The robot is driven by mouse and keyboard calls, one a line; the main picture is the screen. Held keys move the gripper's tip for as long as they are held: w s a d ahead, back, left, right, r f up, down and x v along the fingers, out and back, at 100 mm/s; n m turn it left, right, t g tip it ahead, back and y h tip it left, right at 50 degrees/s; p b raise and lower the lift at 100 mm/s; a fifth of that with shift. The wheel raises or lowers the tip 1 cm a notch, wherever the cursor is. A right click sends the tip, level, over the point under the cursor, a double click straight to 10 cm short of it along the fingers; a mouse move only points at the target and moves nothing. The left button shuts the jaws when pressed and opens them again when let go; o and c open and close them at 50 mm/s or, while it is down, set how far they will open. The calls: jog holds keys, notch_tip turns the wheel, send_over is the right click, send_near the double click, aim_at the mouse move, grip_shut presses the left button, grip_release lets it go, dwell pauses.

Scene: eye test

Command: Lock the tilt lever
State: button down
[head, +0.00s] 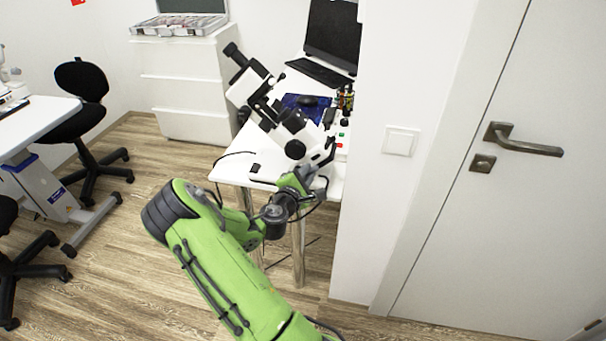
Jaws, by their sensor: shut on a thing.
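A white and black eye-test instrument (291,131) stands on the white table (229,168) in the head view, its upper part leaning to the upper left. My gripper (318,168) is at the instrument's lower right side, near the table's front edge. It is shut on the tilt lever, which is small and mostly hidden by the fingers. A round black knob (295,150) shows just left of my gripper. I cannot make out the lever's angle.
A laptop (331,38) and a blue mat (293,102) lie behind the instrument. A white wall with a light switch (400,141) stands close on the right, beside a door (540,220). A drawer cabinet (183,90) and a black chair (82,100) are left. Floor between is clear.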

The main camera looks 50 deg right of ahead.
jog(key=shift+s+d+f+m+t+y+b, duration=0.15)
jog(key=shift+f+m+b, duration=0.15)
jog(key=shift+m, duration=0.25)
jog(key=shift+s+a+f+m+t+y+b, duration=0.1)
jog(key=shift+f+m+b, duration=0.1)
jog(key=shift+m+b, duration=0.35)
jog(key=shift+s+d+f+m+t+y+b, duration=0.15)
jog(key=shift+f+m+b, duration=0.1)
jog(key=shift+m, duration=0.35)
jog(key=shift+a, duration=0.1)
jog(key=c, duration=1.1)
grip_release()
jog(key=v, duration=0.7)
jog(key=shift+a+r, duration=0.15)
jog(key=shift+a, duration=0.05)
